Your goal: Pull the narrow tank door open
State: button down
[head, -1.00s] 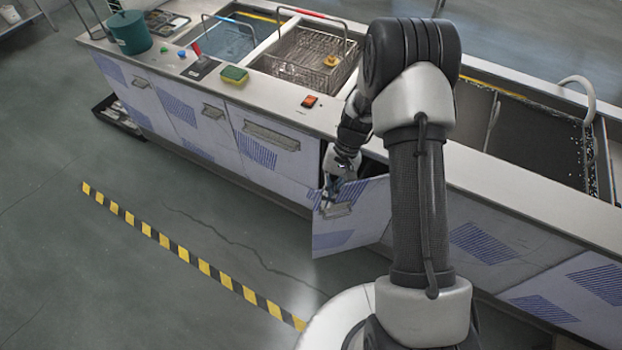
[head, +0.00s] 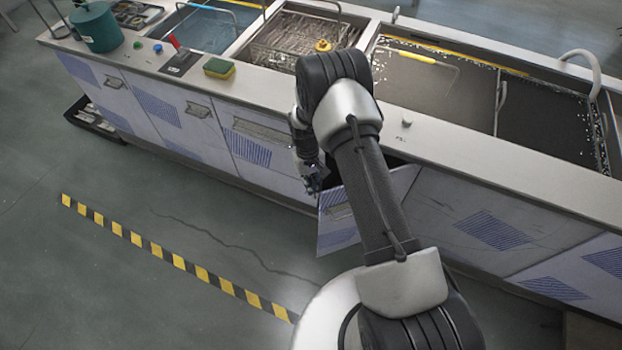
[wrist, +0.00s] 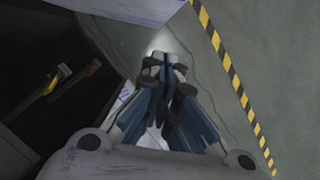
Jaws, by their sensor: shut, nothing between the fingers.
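The narrow tank door (head: 336,236) is pale with blue hatching and stands swung out from the tank front, partly open. A dark gap shows behind its top edge. Its handle (head: 340,211) is near the free left edge; my arm covers the door's middle. My gripper (head: 313,188) is at the left of the door's upper free edge, apart from the handle. In the wrist view my gripper (wrist: 166,64) has its fingertips together with nothing between them. Whether it touches the door is unclear. The dark cabinet inside (wrist: 35,120) shows on the left there.
Tools with orange parts (wrist: 60,80) are inside the cabinet. A closed wider door (head: 250,150) is left of the gripper. The counter holds a sponge (head: 219,68) and a green pot (head: 96,28). The floor is free up to the striped tape (head: 165,255).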

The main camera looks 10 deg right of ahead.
jog(key=s, duration=0.2)
jog(key=s+f, duration=0.1)
jog(key=s, duration=0.1)
jog(key=shift+s+d+f+b, duration=0.1)
jog(key=shift+d+b, duration=0.15)
jog(key=shift+b, duration=0.05)
jog(key=shift+s, duration=0.15)
